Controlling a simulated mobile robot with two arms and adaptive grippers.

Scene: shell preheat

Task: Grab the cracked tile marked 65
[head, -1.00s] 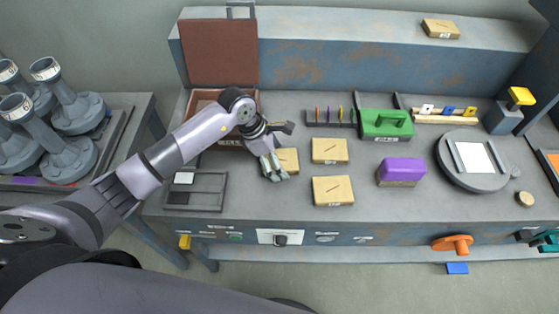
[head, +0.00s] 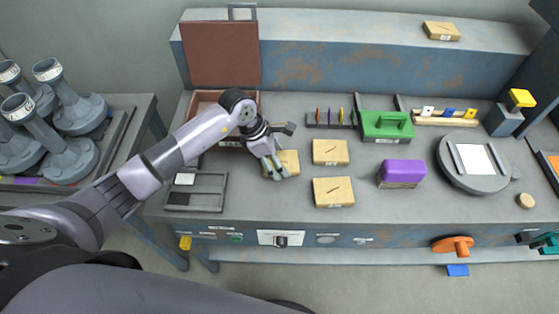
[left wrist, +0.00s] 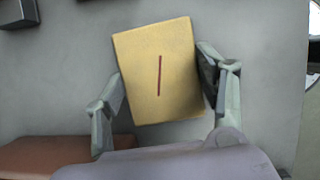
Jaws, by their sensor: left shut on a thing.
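My left gripper (head: 277,167) is shut on a yellow tile (head: 291,157) at the left of the tile group on the bench. In the left wrist view this tile (left wrist: 160,75) lies between the two fingers (left wrist: 160,95), turned a little, with a dark red crack line on its face. No number can be read on it. Two similar cracked tiles lie to its right, one at the back (head: 330,151) and one in front (head: 333,191). Another tile (head: 442,30) lies on the raised back ledge. Their labels are too small to read. My right gripper is not in view.
A brown box with its lid up (head: 221,55) stands behind my left arm. A dark frame tray (head: 196,204) is at the bench's front left. A purple block (head: 401,172), a green handled block (head: 386,132) and a round plate (head: 470,181) stand to the right.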

